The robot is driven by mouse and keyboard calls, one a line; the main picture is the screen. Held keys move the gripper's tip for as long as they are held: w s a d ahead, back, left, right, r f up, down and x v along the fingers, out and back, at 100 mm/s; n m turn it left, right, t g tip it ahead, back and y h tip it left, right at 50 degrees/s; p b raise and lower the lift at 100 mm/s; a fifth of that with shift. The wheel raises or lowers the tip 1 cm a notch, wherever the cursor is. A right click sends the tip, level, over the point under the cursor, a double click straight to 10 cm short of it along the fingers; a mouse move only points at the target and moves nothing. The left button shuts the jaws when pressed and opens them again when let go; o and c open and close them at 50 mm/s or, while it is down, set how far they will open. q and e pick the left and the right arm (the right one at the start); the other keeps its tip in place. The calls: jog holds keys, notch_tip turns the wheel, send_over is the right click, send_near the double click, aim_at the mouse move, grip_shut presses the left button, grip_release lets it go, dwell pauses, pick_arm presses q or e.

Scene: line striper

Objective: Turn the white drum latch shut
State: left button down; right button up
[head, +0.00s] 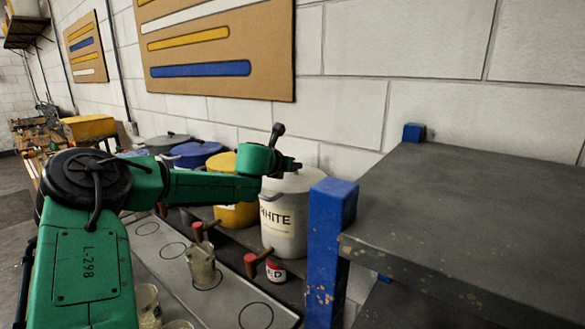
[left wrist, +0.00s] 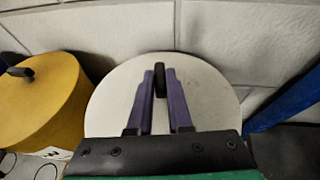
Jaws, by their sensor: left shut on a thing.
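The white drum (head: 285,222) stands against the wall, with "WHITE" lettered on its side. Its pale round lid (left wrist: 205,98) fills the middle of the left wrist view. A dark upright latch handle (left wrist: 160,78) shows at the lid between my fingertips. My left gripper (head: 291,165) reaches over the drum's top from the left in the head view. Its two purple fingers (left wrist: 160,85) are shut on the latch handle in the left wrist view. In the head view the gripper and arm hide the latch. My right gripper is in neither view.
The yellow drum (head: 233,213) stands just left of the white one, with a blue drum (head: 197,153) beyond. A blue post (head: 328,240) and dark shelf (head: 470,220) stand close on the right. Red-handled valves (head: 264,262) and a small red can (head: 276,271) sit below.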

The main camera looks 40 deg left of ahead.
pick_arm(q)
jog(key=n+y, duration=0.1)
jog(key=n+g+y, duration=0.1)
jog(key=shift+w+d+n+y, duration=0.1)
jog(key=shift+d+n+y, duration=0.2)
jog(key=shift+y, duration=0.1)
jog(key=n+g+y, duration=0.1)
jog(key=n+g+y+p, duration=0.1)
jog(key=shift+w+d+n+y, duration=0.15)
jog(key=shift+d+n+y, duration=0.05)
jog(key=shift+n+y, duration=0.1)
jog(key=n+g+y, duration=0.1)
jog(key=n+g, duration=0.1)
jog(key=n+g+y, duration=0.1)
jog(key=n+g, duration=0.1)
jog(key=shift+w+d+f+y, duration=0.1)
jog(key=shift+w+d+y, duration=0.05)
jog(key=shift+w+y, duration=0.15)
jog(key=shift+w+d+n+g+y, duration=0.1)
jog(key=shift+n+g+y, duration=0.3)
jog(key=shift+n+g, duration=0.8)
jog(key=c, duration=0.8)
grip_release()
jog(key=shift+c, duration=0.2)
jog(key=shift+r+t, duration=0.2)
jog(key=shift+t, duration=0.2)
